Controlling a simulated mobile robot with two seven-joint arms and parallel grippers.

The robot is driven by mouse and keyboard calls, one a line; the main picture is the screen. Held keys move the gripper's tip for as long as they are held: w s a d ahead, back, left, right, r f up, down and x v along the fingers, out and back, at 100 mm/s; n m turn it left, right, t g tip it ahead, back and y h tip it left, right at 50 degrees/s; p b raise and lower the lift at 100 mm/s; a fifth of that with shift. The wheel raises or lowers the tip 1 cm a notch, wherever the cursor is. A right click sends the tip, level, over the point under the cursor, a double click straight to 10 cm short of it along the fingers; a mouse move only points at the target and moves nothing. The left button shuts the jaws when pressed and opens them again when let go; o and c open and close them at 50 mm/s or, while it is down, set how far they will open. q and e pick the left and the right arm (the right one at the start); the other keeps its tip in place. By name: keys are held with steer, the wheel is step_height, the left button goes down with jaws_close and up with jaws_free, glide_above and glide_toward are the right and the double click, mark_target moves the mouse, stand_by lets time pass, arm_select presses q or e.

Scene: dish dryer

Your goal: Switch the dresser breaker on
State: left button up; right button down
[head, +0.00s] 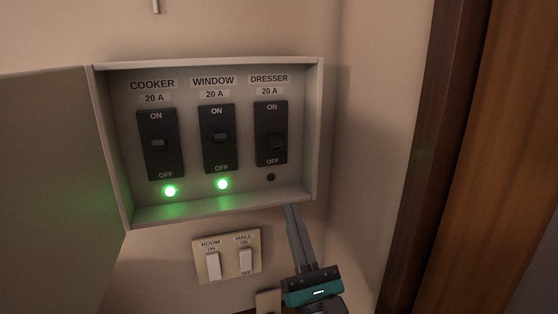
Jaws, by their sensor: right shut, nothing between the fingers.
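The dresser breaker (271,133) is the rightmost black switch in the open breaker box (320,130). Its toggle sits low, toward OFF, and the small lamp (271,177) under it is dark. My right gripper (291,208) is shut and empty. It points up from below, with its fingertips near the box's lower right edge, below the dresser breaker and apart from its toggle. I cannot tell whether the tips touch the box. My left gripper is not in view.
The cooker breaker (160,165) and window breaker (218,155) stand to the left, with green lamps lit. The box door (55,180) is swung open left. A room and hall switch plate (228,271) is below. A wooden door frame (430,160) stands at right.

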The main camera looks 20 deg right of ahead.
mark_target(275, 142)
steer(key=p+x, duration=0.3)
steer(key=x, duration=0.7)
steer(key=shift+p, duration=0.4)
